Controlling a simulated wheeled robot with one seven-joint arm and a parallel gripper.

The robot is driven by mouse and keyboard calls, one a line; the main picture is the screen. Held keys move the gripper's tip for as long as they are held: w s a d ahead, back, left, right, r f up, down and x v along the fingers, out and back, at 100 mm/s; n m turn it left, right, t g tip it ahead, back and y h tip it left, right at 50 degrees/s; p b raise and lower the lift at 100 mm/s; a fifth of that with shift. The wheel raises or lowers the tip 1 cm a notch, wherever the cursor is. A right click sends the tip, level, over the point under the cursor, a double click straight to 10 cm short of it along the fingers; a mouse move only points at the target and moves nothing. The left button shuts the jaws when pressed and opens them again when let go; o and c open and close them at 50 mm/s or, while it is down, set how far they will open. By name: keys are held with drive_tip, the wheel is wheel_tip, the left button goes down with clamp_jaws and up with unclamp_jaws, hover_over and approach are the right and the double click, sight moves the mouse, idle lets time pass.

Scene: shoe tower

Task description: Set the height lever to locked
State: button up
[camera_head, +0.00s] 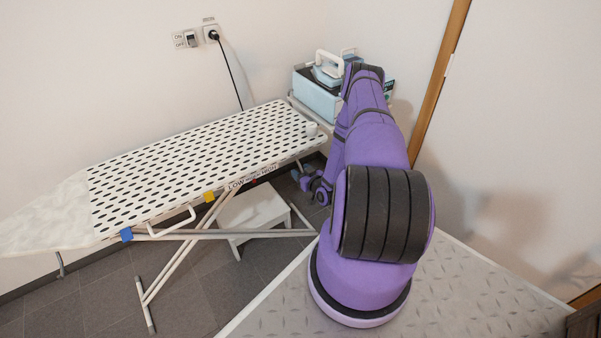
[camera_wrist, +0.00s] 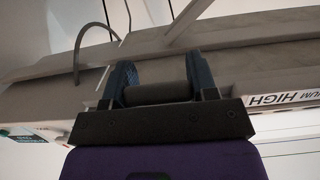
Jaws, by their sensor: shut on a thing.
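My gripper (camera_wrist: 160,80) is shut on a short grey round bar (camera_wrist: 160,93), seen between its two fingers in the wrist view. It looks like the grip of the height lever, but its root and setting are hidden. In the head view my gripper (camera_head: 312,186) is small and dark, low beside the right end of the ironing board (camera_head: 200,165). The height scale (camera_head: 250,178) on the board's front edge reads LOW, MEDIUM, HIGH and carries a red mark. Part of it shows in the wrist view (camera_wrist: 283,97). No "locked" marking is readable.
Crossed metal legs (camera_head: 185,260) stand below, by a low white stool (camera_head: 250,213). A steam iron (camera_head: 328,68) rests on its base behind my arm. A cord (camera_head: 230,70) hangs from the wall socket.

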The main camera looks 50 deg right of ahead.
drive_tip(key=g, duration=0.1)
drive_tip(key=s+r+g, duration=0.1)
drive_tip(key=g, duration=0.1)
drive_tip(key=r+g+y, duration=0.1)
drive_tip(key=shift+s+a+r, duration=0.1)
drive_tip(key=shift+s+a, duration=0.05)
drive_tip(key=shift+s, duration=0.1)
drive_tip(key=shift+s+a+r+g+y, duration=0.15)
drive_tip(key=shift+r+g, duration=0.2)
drive_tip(key=shift+g, duration=0.35)
drive_tip(key=shift+s+d+r+g+y, duration=0.1)
drive_tip(key=shift+r+g, duration=0.2)
drive_tip(key=shift+g, duration=0.4)
drive_tip(key=shift+s+a+r+g+y, duration=0.15)
drive_tip(key=shift+r+g, duration=0.2)
drive_tip(key=shift+g, duration=0.35)
drive_tip(key=shift+d, duration=0.1)
drive_tip(key=o, duration=1.3)
drive_tip(key=shift+r, duration=0.1)
drive_tip(key=v, duration=1)
drive_tip(key=shift+s+r, duration=0.15)
drive_tip(key=shift+r, duration=0.15)
